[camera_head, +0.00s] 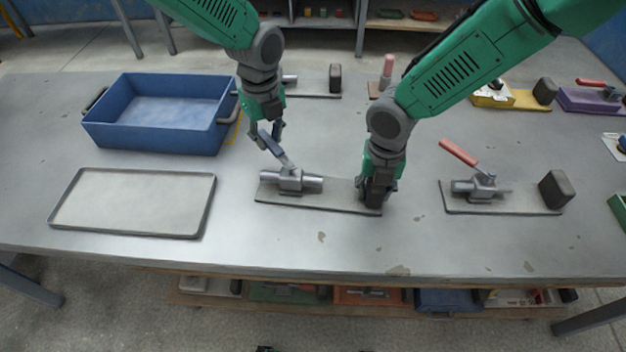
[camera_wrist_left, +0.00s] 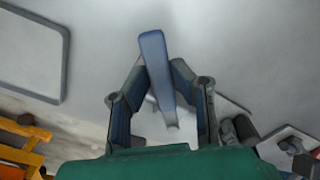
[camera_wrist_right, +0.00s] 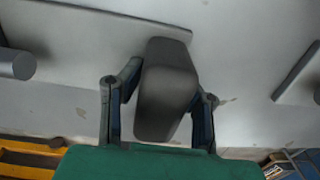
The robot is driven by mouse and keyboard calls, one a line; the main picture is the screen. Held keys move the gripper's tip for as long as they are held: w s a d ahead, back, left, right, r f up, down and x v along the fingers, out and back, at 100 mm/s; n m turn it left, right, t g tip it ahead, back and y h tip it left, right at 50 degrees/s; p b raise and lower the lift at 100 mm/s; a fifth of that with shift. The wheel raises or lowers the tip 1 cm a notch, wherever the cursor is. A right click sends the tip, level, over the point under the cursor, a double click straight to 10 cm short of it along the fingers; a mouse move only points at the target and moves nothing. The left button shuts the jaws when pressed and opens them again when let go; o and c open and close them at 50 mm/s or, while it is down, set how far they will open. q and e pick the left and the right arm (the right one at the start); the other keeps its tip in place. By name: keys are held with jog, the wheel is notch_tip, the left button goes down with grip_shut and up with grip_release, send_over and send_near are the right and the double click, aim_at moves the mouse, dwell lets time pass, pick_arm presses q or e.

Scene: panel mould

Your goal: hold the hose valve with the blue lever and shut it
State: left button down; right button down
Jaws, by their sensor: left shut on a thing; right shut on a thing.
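The hose valve (camera_head: 291,180) is a grey metal body on a flat grey plate (camera_head: 325,204) in the middle of the table. Its blue lever (camera_head: 272,145) stands tilted up and to the left from the valve body. My left gripper (camera_head: 268,137) is shut on the blue lever, which also shows between its fingers in the left wrist view (camera_wrist_left: 156,62). My right gripper (camera_head: 375,197) is shut on the dark block at the right end of the plate. The block (camera_wrist_right: 166,88) fills the space between the fingers in the right wrist view.
A similar valve with a red lever (camera_head: 459,152) stands on a plate to the right. A blue bin (camera_head: 150,140) and an empty grey tray (camera_head: 60,205) lie to the left. Yellow (camera_head: 527,101) and purple (camera_head: 585,102) fixtures stand at the back right.

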pick_arm(q)
jog(key=shift+d, duration=0.15)
pick_arm(e)
jog(key=shift+s+f, duration=0.1)
pick_arm(q)
jog(key=d+m, duration=0.1)
jog(key=w+m, duration=0.1)
jog(key=d+m, duration=0.1)
jog(key=m, duration=0.1)
jog(key=shift+w+d, duration=0.3)
jog(key=shift+w+d+m, duration=0.2)
jog(key=shift+d+m, duration=0.65)
jog(key=shift+m, duration=0.35)
jog(key=shift+d+m, duration=0.95)
jog(key=shift+m, duration=0.25)
pick_arm(e)
jog(key=shift+a, duration=0.1)
pick_arm(q)
jog(key=c, duration=1.4)
grip_release()
